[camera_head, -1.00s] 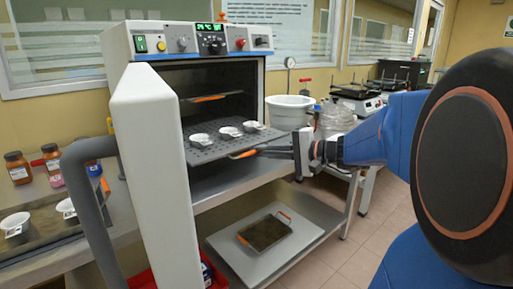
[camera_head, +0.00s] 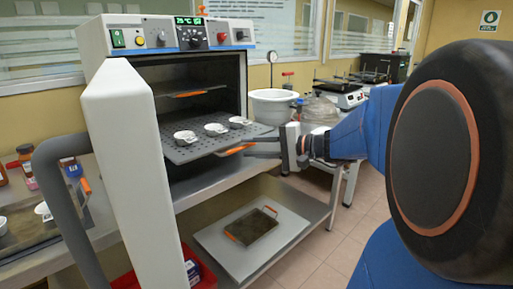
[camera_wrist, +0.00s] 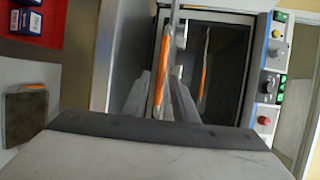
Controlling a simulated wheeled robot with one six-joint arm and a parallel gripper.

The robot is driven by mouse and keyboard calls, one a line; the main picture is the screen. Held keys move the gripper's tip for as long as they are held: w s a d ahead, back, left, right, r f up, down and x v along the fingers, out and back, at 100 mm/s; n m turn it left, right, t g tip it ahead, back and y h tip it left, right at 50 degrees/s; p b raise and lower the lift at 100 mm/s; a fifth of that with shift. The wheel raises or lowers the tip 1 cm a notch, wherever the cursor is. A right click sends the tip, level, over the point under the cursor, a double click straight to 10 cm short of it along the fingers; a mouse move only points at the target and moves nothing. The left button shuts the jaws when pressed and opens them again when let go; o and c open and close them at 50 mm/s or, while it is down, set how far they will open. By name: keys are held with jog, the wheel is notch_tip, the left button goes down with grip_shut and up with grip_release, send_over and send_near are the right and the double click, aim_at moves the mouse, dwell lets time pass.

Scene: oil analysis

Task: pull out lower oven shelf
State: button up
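The lower oven shelf (camera_head: 190,153) is a grey perforated plate sticking out of the open oven (camera_head: 165,60). It carries three white cups (camera_head: 215,129). Its orange front handle (camera_head: 236,149) also shows in the wrist view (camera_wrist: 162,65). My gripper (camera_head: 255,148) is at the right end of this handle in the head view, its two fingers apart. In the wrist view my gripper (camera_wrist: 160,88) has a finger on each side of the handle line, with gaps visible. The upper shelf's orange handle (camera_head: 188,94) is inside the oven.
The white oven door (camera_head: 130,180) stands open at the left. A white bucket (camera_head: 275,106) stands right of the oven. Below, a tray with orange handles (camera_head: 250,228) lies on a low shelf. A red bin (camera_wrist: 38,20) shows in the wrist view.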

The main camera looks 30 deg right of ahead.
jog(key=v, duration=1.7)
dwell(0.3)
jog(key=shift+s, duration=0.15)
dwell(0.4)
jog(key=s+a+f+n+g+h, duration=0.2)
jog(key=s+a+f+g, duration=0.15)
jog(key=a+f, duration=0.4)
jog(key=s+a+f+n+g+h, duration=0.1)
jog(key=s+a+f+n+g, duration=0.15)
jog(key=a+f+g, duration=0.4)
jog(key=s+a+f+n+t+h, duration=0.1)
jog(key=s+f+n+t+h, duration=0.1)
jog(key=s+f+n+h, duration=0.2)
jog(key=f+n+h, duration=0.1)
jog(key=n+h, duration=0.1)
jog(key=shift+a+n+h, duration=0.3)
jog(key=shift+n+h, duration=0.05)
jog(key=shift+h, duration=0.05)
jog(key=shift+s+f, duration=0.1)
